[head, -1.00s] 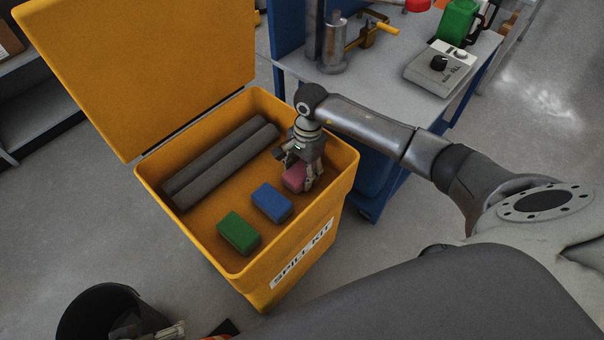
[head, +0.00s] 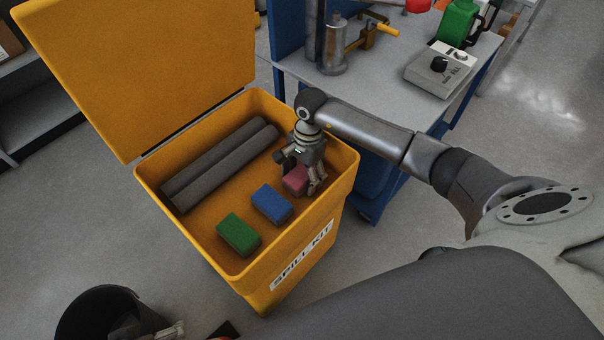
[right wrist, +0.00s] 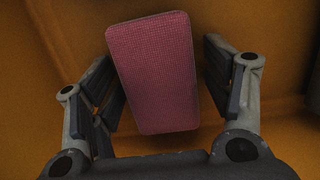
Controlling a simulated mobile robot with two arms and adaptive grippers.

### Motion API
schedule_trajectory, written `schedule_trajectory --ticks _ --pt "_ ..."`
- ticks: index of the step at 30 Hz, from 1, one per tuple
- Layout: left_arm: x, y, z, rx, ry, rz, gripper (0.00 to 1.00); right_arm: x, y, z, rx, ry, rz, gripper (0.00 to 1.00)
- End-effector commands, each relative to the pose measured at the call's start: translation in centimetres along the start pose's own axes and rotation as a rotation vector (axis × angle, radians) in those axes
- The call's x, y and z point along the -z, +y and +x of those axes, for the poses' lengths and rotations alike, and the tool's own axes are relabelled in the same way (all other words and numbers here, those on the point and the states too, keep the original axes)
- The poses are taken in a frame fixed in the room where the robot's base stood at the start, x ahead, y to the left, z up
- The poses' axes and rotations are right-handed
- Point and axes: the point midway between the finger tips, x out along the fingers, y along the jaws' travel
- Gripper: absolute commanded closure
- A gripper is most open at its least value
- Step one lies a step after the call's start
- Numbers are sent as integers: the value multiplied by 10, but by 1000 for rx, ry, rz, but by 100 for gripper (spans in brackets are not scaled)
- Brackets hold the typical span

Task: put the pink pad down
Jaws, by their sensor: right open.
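The pink pad (head: 295,181) lies in the right part of the yellow spill kit bin (head: 349,166), beside the blue pad (head: 271,203). My right gripper (head: 299,176) is inside the bin, directly over the pink pad. In the right wrist view the pink pad (right wrist: 156,75) lies between the open fingers, with a gap on each side. The pad appears to rest on the bin floor. Part of what looks like my left gripper (head: 172,329) shows at the bottom edge; its fingers are not clear.
A green pad (head: 238,235) and two dark grey rolls (head: 220,164) also lie in the bin. Its yellow lid (head: 140,70) stands open. A workbench (head: 385,92) with a grey device (head: 440,72) is behind. A black bucket (head: 85,315) stands at the lower left.

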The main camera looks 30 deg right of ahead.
Motion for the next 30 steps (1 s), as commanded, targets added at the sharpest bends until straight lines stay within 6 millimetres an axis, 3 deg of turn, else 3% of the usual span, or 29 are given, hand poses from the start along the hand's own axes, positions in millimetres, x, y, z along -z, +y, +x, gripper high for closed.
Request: schedule_trajectory --ticks 5,13,18,24,30 --pt "-3 0 -7 0 -23 0 0 0 -1 -22 4 2 -2 28" --pt "2 -1 -17 0 -18 0 0 0 -1 -81 4 3 -1 28" --pt "0 0 7 -1 -33 0 0 0 -1 -108 2 2 -1 28" --pt "0 0 15 -2 -34 0 0 0 0 -121 0 1 0 28" --pt "0 0 16 -2 -33 1 0 0 0 -122 0 0 0 28"
